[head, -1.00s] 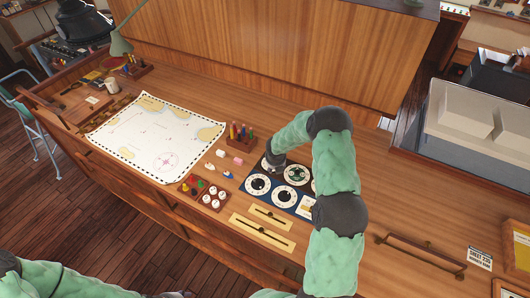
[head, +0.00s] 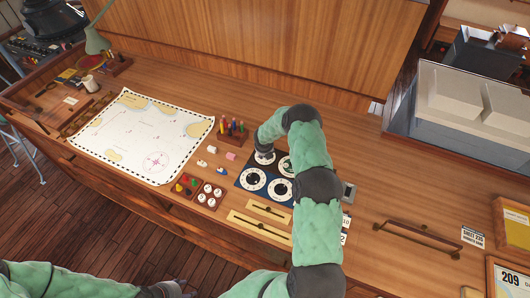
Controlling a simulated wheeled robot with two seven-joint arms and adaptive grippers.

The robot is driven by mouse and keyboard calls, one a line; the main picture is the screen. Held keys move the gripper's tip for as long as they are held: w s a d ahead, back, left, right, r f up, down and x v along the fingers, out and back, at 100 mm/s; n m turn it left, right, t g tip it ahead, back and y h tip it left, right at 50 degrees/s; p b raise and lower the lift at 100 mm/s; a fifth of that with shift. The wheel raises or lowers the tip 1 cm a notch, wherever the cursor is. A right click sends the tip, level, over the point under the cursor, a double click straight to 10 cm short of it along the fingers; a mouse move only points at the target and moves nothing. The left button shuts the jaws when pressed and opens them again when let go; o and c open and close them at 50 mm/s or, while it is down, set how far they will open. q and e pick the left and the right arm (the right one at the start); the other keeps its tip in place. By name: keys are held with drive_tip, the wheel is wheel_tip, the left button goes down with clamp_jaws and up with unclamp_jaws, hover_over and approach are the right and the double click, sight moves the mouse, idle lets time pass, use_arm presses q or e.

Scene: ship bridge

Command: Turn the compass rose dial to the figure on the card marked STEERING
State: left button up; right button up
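A blue panel (head: 245,178) with several round white dials lies on the wooden desk. Two dials in its front row, a left one (head: 254,180) and a right one (head: 280,188), show plainly. Which dial bears the compass rose is too small to tell. My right gripper (head: 264,155) points down at the panel's back left dial and partly covers it; whether it touches, and its finger state, I cannot tell. My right arm hides the panel's right part. My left gripper (head: 174,289) is low at the bottom edge, away from the panel, its fingers unclear. No card's STEERING mark is readable.
A framed card (head: 510,277) reads 209; a small printed card (head: 473,237) lies near a desk handle (head: 420,240). A chart (head: 145,137), a pen holder (head: 232,130), small coloured pieces (head: 221,170), trays (head: 208,196) and brass sliders (head: 262,225) surround the panel.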

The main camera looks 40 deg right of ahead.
drive_tip(key=shift+x, duration=1.1)
clamp_jaws()
drive_tip(key=shift+w, duration=0.1)
